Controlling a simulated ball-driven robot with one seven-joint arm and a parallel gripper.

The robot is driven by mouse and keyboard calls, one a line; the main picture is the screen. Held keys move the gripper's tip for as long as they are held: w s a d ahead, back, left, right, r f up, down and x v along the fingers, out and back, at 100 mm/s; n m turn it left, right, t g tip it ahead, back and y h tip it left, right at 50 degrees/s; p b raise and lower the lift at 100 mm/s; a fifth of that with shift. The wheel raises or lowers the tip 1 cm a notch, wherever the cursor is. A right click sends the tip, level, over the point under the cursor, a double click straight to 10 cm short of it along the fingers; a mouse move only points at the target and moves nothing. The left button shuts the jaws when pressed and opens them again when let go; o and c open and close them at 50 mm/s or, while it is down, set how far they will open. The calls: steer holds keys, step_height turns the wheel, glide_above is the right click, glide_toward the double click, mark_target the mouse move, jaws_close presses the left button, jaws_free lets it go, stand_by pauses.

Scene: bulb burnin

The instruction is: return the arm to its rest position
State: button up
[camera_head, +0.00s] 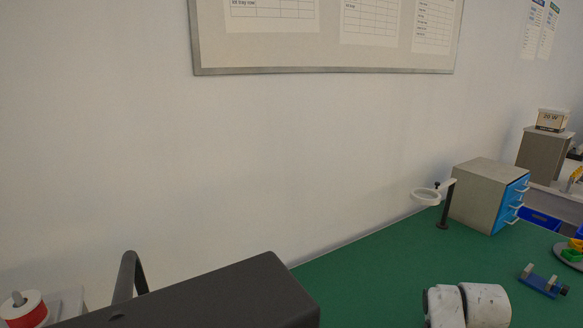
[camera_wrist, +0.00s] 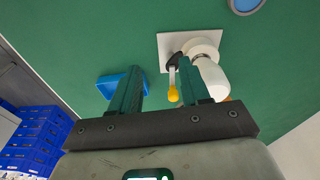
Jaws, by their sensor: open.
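My gripper (camera_wrist: 160,70) shows in the wrist view, its two teal fingers apart with nothing between them. It is over the green bench (camera_wrist: 80,40). Beyond the right finger is a white square plate (camera_wrist: 167,42) with a round white fitting and a white bulb (camera_wrist: 212,78). A lever with a yellow tip (camera_wrist: 173,94) shows between the fingers, farther off. I cannot tell the gap between the right finger and the bulb. The gripper is not visible in the head view, where white links of my arm stand at the bottom right.
A blue tray (camera_wrist: 112,84) lies beside the left finger. Blue stacked crates (camera_wrist: 30,140) stand at the left. In the head view, a grey cabinet with blue drawers (camera_head: 485,195), a ring stand (camera_head: 444,210) and a blue fixture (camera_head: 540,284) stand on the bench.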

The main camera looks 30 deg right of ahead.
steer(key=s+a+f+n, duration=0.1)
steer(key=a+n, duration=0.1)
steer(key=a, duration=0.2)
steer(key=s+a+f+n, duration=0.2)
steer(key=a+n, duration=0.1)
steer(key=a, duration=0.1)
steer(key=s+a+f+n, duration=0.2)
steer(key=a+n, duration=0.1)
steer(key=a, duration=0.2)
steer(key=shift+s+f, duration=0.1)
steer(key=shift+s, duration=0.15)
steer(key=s+a+n, duration=0.2)
steer(key=a, duration=0.1)
steer(key=s+a+n+y, duration=0.1)
steer(key=s+a+n, duration=0.1)
steer(key=s+a, duration=0.1)
steer(key=s+a+f+n, duration=0.1)
steer(key=s+a+n, duration=0.1)
steer(key=a, duration=0.3)
steer(key=shift+s+a+n+t, duration=0.2)
steer(key=shift+s+n+t, duration=0.2)
steer(key=shift+n, duration=0.2)
